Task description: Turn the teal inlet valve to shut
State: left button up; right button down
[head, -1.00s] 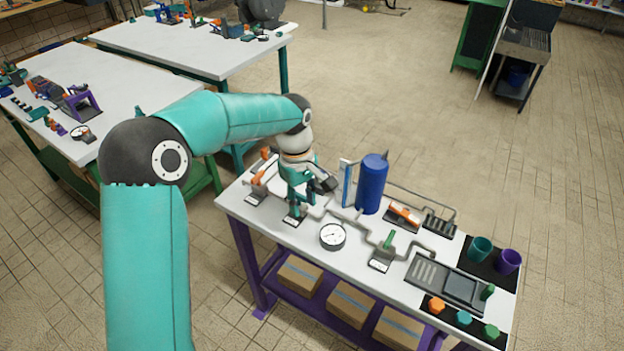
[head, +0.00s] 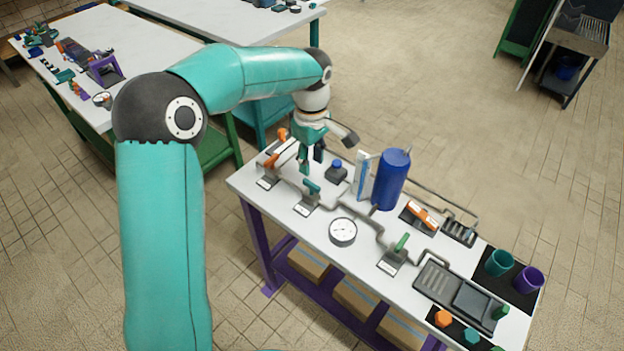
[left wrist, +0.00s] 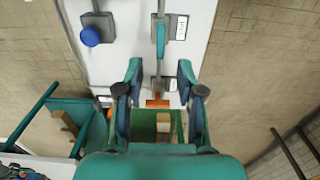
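The teal inlet valve (head: 311,187) is on the white bench, on a small dark base with a white label plate. In the left wrist view its teal handle (left wrist: 160,40) lies up and down the picture, roughly in line with the grey pipe. My left gripper (head: 311,162) is above and behind the valve, apart from it. In the left wrist view the gripper (left wrist: 159,78) is open and empty, its two fingers wide apart. The handle is beyond the fingertips, in line with the gap between them. My right gripper is not in view.
An orange-handled valve (head: 272,163) is close left of the gripper. A blue-knobbed box (head: 337,172), blue tank (head: 391,180), gauge (head: 343,232) and green-handled valve (head: 400,245) stand to the right. Cups (head: 499,262) are at the right end. Space above the bench is free.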

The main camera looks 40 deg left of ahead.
aim_at(312, 183)
pick_arm(q)
notch_tip(312, 183, down, 7)
jog(key=shift+f, duration=0.15)
grip_shut()
dwell(0.4)
